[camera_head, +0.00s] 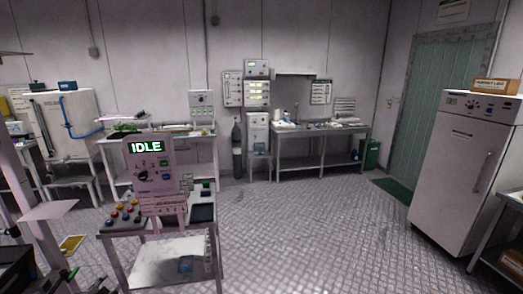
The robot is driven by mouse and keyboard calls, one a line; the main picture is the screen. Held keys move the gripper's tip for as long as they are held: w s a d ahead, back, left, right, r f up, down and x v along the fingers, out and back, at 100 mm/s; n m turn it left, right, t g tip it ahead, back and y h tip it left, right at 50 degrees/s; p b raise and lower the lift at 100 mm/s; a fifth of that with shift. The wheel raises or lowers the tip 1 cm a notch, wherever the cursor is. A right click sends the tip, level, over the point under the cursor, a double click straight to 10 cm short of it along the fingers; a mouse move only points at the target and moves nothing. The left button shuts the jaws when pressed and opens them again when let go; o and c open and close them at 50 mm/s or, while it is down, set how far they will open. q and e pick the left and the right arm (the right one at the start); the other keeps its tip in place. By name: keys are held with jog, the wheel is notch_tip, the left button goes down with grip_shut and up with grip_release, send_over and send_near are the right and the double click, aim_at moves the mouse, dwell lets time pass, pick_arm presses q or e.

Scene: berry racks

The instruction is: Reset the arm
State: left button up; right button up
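A control panel (160,172) stands upright on a metal cart at the left. Its lit screen (146,148) reads "IDLE" in green. In front of it, to the left, is a button box (124,213) with several round buttons, some red, yellow and blue. A robot arm that the task could mean cannot be made out for sure. Neither of my grippers shows in the head view.
The cart (160,236) has a lower shelf. A pale metal post (30,215) and dark, unclear parts fill the lower left corner. A white cabinet (462,165) stands at the right near a green door (440,90). The patterned floor (310,235) in the middle is clear.

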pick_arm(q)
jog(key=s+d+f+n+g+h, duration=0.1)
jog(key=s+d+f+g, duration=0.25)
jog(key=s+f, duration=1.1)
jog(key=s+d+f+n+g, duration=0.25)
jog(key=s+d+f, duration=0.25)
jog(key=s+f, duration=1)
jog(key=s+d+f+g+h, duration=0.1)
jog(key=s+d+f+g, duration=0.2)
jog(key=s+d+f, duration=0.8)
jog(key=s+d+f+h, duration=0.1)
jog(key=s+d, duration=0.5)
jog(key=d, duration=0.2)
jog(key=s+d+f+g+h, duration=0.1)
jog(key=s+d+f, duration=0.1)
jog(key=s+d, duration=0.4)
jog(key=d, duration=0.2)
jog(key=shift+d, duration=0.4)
